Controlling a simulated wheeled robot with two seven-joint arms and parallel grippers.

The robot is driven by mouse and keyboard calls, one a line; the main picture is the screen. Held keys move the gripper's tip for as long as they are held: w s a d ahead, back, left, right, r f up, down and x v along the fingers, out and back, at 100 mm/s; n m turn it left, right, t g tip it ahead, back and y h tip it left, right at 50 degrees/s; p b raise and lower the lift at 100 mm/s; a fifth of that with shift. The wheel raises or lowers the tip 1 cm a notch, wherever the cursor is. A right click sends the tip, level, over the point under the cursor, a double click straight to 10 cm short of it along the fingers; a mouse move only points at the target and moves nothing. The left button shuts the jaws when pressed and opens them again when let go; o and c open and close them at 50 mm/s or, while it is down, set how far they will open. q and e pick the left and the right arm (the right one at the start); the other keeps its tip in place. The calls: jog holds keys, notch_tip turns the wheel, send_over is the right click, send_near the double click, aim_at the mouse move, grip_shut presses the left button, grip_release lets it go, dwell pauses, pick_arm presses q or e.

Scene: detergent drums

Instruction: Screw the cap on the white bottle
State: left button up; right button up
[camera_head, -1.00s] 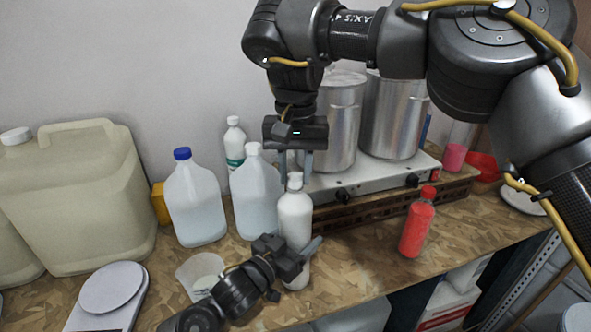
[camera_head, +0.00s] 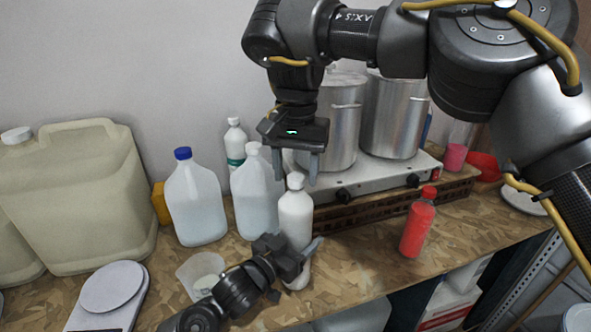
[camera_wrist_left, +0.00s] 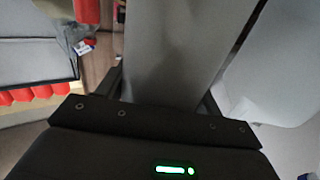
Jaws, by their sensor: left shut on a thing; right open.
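The white bottle (camera_head: 296,213) stands upright near the front edge of the bench, with a white cap (camera_head: 295,181) on its top; whether the cap is tight cannot be told. My left gripper (camera_head: 297,262) is shut around the lower part of the bottle. The bottle's pale body (camera_wrist_left: 175,45) fills the middle of the left wrist view. My right gripper (camera_head: 297,166) points down just above the cap. Its two fingers are apart, and it appears empty.
A red bottle (camera_head: 417,224) stands to the right. White jugs (camera_head: 257,196) and a blue-capped jug (camera_head: 195,203) stand behind and left. A hot plate (camera_head: 375,180) with steel pots (camera_head: 392,115) is behind. A clear cup (camera_head: 200,272) and scale (camera_head: 108,295) are at front left.

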jog(key=shift+r, duration=2.2)
jog(key=shift+r, duration=0.1)
jog(key=shift+c, duration=0.2)
